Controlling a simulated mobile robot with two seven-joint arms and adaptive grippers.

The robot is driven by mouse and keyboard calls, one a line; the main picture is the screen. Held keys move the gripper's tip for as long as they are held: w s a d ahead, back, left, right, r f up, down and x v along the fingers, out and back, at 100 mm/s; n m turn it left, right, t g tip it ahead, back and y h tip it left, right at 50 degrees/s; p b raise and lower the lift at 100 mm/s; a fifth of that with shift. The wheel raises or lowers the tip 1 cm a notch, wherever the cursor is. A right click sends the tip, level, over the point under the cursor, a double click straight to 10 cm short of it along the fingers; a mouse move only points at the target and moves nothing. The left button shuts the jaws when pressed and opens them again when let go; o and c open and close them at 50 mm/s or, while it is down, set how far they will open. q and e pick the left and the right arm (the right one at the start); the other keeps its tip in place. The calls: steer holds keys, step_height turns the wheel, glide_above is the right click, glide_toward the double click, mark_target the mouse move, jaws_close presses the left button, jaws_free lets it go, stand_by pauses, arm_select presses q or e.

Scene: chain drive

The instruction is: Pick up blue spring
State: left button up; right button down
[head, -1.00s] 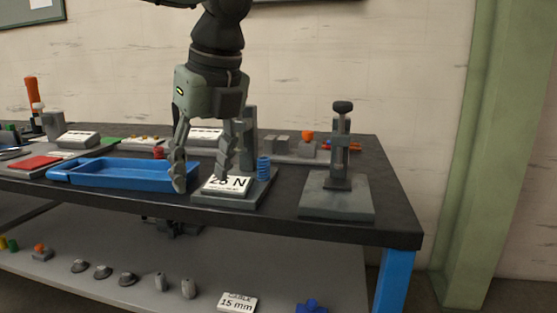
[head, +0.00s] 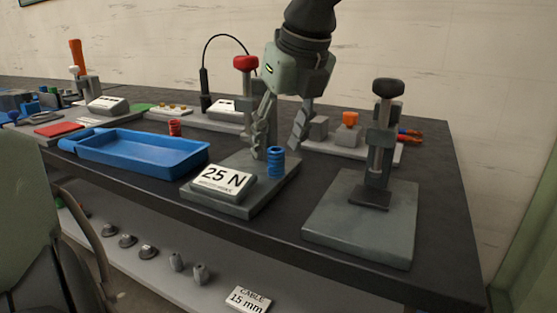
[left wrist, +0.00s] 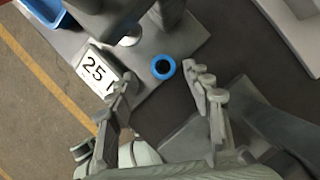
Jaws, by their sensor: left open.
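The blue spring (head: 276,162) stands upright on the grey base plate (head: 230,206) of the 25 N stand, right of the white 25 N sign (head: 222,180). In the left wrist view the spring (left wrist: 163,67) shows end-on as a blue ring with a dark middle. My left gripper (head: 279,146) is open and empty, its two fingers pointing down behind and above the spring in the head view. In the left wrist view the spring lies beyond and between the two open fingertips (left wrist: 160,80), not gripped. My right gripper is not in view.
A red-knobbed post (head: 245,63) stands close to the left finger. A grey press with a black knob (head: 389,88) stands to the right. A blue tray (head: 140,150) and a red spring (head: 175,128) are to the left. Dark bench (head: 440,215) is bare at the right end.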

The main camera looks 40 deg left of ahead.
mark_target(278, 150)
arm_select(q)
steer(key=x, duration=0.4)
steer(key=shift+w, duration=0.2)
jaws_close()
steer(key=shift+r, duration=0.15)
